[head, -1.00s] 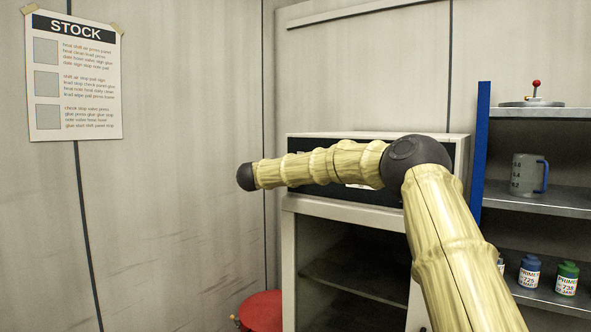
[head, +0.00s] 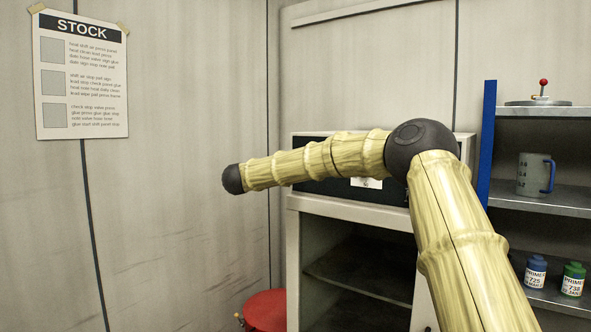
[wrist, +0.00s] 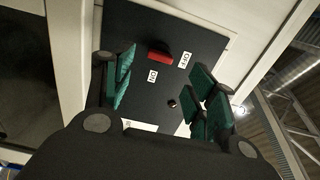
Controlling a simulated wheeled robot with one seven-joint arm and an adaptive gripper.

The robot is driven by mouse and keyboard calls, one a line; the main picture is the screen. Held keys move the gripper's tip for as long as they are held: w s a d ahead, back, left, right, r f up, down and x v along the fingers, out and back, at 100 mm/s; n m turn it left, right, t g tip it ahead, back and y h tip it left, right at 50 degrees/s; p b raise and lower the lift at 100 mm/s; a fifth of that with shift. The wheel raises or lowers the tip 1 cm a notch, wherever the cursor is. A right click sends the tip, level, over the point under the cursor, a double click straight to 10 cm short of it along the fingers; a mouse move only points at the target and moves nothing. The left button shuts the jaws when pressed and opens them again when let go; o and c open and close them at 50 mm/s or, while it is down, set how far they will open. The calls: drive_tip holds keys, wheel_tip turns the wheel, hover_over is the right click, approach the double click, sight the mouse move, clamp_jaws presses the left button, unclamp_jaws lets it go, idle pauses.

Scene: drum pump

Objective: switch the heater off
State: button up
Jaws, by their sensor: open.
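The heater, as I take it, is a box with a dark front (head: 325,188) on a pale cabinet in the head view, partly hidden by my arm. In the wrist view its dark panel (wrist: 205,45) carries a red switch (wrist: 160,57). A label reading OFF (wrist: 186,60) is to the switch's right and a second small label (wrist: 152,75) is below it. My gripper (wrist: 163,82) is open and empty, its green-padded fingers on either side of the switch in the picture. I see no contact with the switch. The gripper is hidden in the head view.
A small dark knob (wrist: 171,103) is on the same panel. The open cabinet (head: 345,210) is below the heater. A blue-sided shelf (head: 540,200) with a mug (head: 533,174) and primer cans (head: 535,271) stands right. A red round object (head: 266,309) is low down. A stock poster hangs left.

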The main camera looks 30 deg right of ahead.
drive_tip(key=shift+v, duration=2.55)
drive_tip(key=shift+w+f, duration=0.1)
